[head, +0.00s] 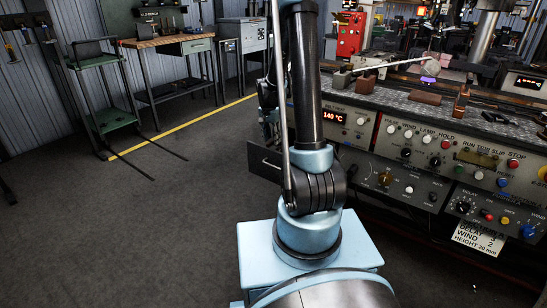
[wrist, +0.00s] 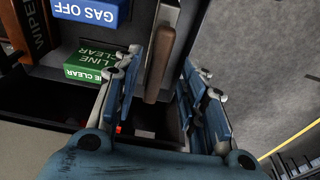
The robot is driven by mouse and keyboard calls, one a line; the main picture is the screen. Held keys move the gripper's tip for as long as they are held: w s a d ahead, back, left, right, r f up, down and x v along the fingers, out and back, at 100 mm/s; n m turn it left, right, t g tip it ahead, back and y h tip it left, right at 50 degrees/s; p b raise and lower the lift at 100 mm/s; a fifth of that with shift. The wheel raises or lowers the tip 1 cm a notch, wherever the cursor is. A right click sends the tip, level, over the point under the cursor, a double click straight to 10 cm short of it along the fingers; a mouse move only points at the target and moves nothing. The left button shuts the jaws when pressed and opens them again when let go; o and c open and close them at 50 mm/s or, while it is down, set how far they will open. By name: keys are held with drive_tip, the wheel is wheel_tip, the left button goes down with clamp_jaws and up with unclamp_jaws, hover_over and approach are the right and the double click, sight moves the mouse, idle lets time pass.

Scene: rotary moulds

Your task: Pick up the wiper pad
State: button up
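In the wrist view a dark brown block lettered "WIPER" (wrist: 34,24), which I take as the wiper pad, lies at the top left, cut off by the picture edge. My gripper (wrist: 162,64) is open, its two fingers pointing up the picture. The wiper block is to the left of both fingers and apart from them. A brown bar (wrist: 161,62) runs between the fingers; I cannot tell whether they touch it. In the head view my gripper is hidden behind my arm, and I cannot make out the wiper block.
A blue "GAS OFF" block (wrist: 92,10) and a green "LINE CLEAR" block (wrist: 88,62) lie left of my fingers. A dark panel with a handle (head: 264,161) juts from the control bench (head: 398,163). Open floor (head: 185,215) lies to the left.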

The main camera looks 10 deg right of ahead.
drive_tip(key=shift+w+d+f, duration=0.1)
drive_tip(key=shift+d+f, duration=0.1)
drive_tip(key=shift+f, duration=0.75)
drive_tip(key=shift+d+f, duration=0.15)
drive_tip(key=shift+f, duration=0.8)
clamp_jaws()
